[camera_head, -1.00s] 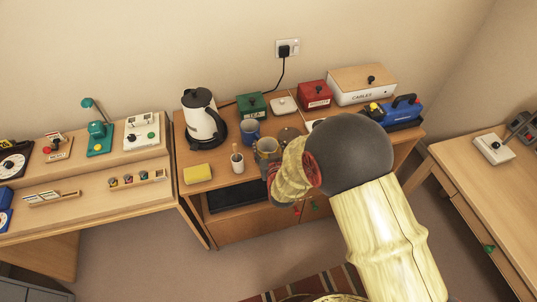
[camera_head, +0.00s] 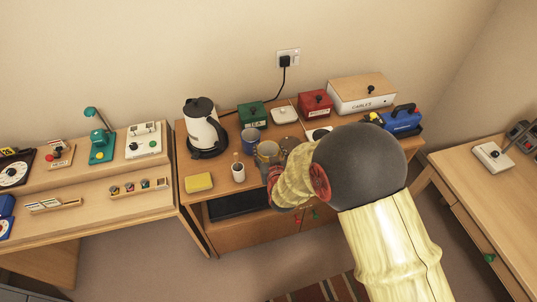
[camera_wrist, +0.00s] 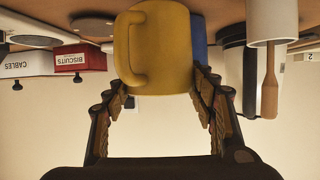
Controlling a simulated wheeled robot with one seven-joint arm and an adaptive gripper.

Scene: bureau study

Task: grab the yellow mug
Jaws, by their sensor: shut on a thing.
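I cannot tell whether the mug's base is off the cabinet top.
A blue mug (camera_head: 250,135) stands just behind the yellow mug. A white cup with a wooden stick (camera_head: 238,172) is close on the left. A kettle (camera_head: 203,128), a yellow sponge (camera_head: 199,183), a green box (camera_head: 252,115) and a red biscuit box (camera_head: 315,104) stand around.

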